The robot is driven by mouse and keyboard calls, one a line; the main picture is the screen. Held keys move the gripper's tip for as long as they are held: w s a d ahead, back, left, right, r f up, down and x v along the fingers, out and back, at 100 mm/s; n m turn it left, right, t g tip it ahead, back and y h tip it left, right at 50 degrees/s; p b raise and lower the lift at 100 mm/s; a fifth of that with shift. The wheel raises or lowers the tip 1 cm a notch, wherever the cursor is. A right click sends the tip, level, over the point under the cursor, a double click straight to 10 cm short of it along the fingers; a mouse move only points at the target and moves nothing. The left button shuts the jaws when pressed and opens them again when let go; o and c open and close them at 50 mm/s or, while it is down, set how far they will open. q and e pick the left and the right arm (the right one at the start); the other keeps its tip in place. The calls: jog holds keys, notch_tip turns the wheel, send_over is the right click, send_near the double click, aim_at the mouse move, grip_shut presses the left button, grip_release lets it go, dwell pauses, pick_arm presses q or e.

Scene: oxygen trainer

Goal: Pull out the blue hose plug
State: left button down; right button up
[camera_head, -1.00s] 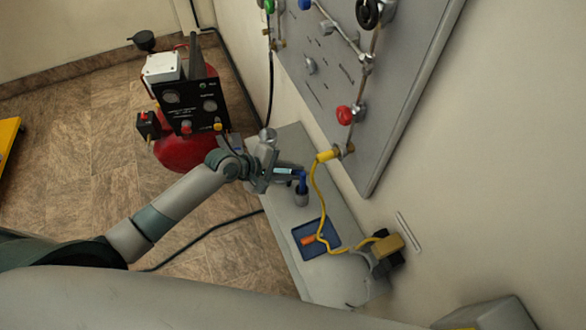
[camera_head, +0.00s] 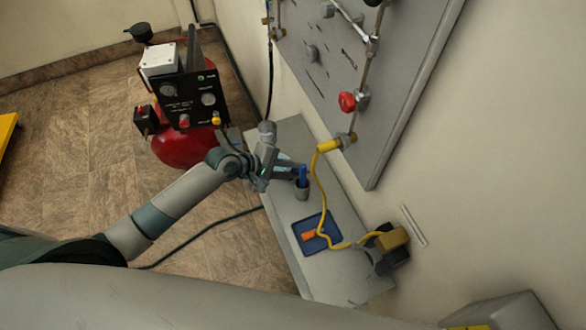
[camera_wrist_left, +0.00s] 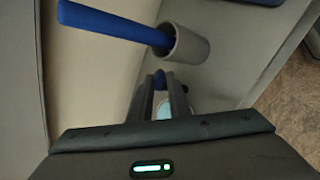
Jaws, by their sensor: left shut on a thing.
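My left gripper (camera_head: 287,170) is over the grey bench, beside a small grey cup (camera_head: 302,191). A blue rod (camera_head: 303,174) stands in the cup. In the left wrist view the rod (camera_wrist_left: 110,24) runs from the upper left into the open mouth of the cup (camera_wrist_left: 186,47). My right gripper is not in view.
A yellow hose (camera_head: 321,205) runs from the wall panel (camera_head: 405,95) down past a blue tray (camera_head: 328,218) holding an orange thing. A yellow block (camera_head: 392,238) is near the bench's right edge. A red compressor (camera_head: 182,148) stands on the floor at left.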

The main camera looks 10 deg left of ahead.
pick_arm(q)
jog(key=shift+f, duration=0.4)
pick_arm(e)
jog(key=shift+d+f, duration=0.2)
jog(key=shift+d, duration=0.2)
pick_arm(q)
jog(key=c, duration=1.7)
grip_release()
jog(key=shift+o, duration=0.6)
jog(key=shift+s, duration=0.1)
jog(key=shift+a, duration=0.1)
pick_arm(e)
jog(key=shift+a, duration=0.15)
pick_arm(q)
jog(key=shift+s+a+r+b, duration=0.15)
jog(key=shift+a+b, duration=0.05)
jog(key=shift+b, duration=0.1)
jog(key=b+v, duration=0.3)
jog(key=v, duration=1.3)
jog(key=shift+a+r+b, duration=0.2)
jog(key=shift+r+b, duration=0.1)
jog(key=shift+r, duration=0.1)
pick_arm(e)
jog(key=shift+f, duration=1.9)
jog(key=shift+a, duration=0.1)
